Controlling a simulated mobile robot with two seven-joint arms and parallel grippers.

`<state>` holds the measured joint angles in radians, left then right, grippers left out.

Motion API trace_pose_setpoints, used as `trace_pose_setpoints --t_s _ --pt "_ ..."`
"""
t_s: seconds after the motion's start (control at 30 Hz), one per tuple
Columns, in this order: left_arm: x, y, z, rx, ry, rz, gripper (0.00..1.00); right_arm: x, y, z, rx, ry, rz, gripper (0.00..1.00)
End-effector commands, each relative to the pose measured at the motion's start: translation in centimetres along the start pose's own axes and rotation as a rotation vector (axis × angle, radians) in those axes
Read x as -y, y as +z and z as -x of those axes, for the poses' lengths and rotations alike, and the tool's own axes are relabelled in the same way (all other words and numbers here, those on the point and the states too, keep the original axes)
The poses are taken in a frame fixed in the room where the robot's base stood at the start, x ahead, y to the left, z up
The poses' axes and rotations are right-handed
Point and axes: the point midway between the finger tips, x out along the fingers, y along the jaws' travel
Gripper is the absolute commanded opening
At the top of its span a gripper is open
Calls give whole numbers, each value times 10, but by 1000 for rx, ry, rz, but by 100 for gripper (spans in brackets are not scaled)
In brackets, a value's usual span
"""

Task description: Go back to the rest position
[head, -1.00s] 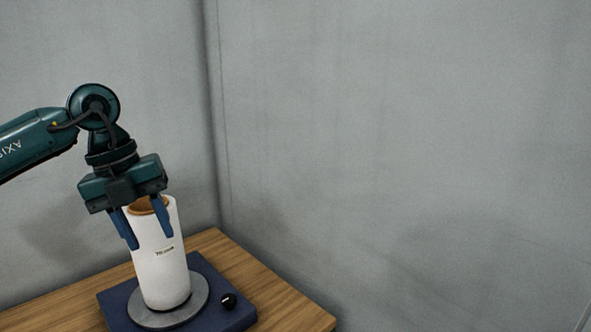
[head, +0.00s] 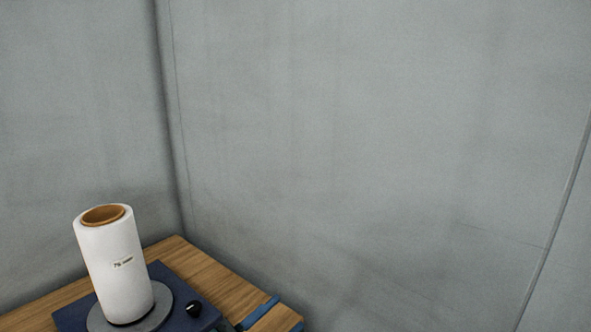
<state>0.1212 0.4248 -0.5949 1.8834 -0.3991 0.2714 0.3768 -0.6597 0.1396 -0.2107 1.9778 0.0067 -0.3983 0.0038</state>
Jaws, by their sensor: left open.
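My left gripper (head: 288,311) shows only in part at the bottom edge of the head view. Its two blue fingers are apart with nothing between them, over the right end of the wooden table (head: 208,277). It is to the right of the white roll (head: 117,268) and clear of it. The roll has a brown core and a small printed label, and stands upright on a round grey plate (head: 162,310). My right gripper is out of view.
The grey plate sits on a dark blue base (head: 177,320) with a black knob (head: 194,309). Grey walls (head: 380,150) stand behind the table and meet in a corner. The space above the table is clear.

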Motion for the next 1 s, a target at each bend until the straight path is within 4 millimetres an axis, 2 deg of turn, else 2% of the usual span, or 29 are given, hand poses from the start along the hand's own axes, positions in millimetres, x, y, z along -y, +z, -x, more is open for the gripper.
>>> trace_pose_setpoints --t_s 0.03,0.1,0.17,0.23,0.3,0.4,0.5,0.6,0.7,1.0 --pt "-6 24 20 107 -82 76 41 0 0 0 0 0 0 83" --pt "-13 56 51 262 -179 162 41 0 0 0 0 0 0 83" --pt "-25 84 83 406 -248 236 41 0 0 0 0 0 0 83" --pt "-43 111 126 574 -310 320 41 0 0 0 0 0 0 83" --pt "-64 130 167 723 -351 394 41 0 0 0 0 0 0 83" --pt "-92 145 217 895 -381 477 41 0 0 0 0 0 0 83" --pt "-114 151 252 1012 -393 534 41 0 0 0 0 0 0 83" --pt "-126 152 272 1078 -396 568 41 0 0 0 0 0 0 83" --pt "-131 153 279 1101 -396 579 41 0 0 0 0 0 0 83" --pt "-131 153 279 1101 -395 578 41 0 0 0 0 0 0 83"
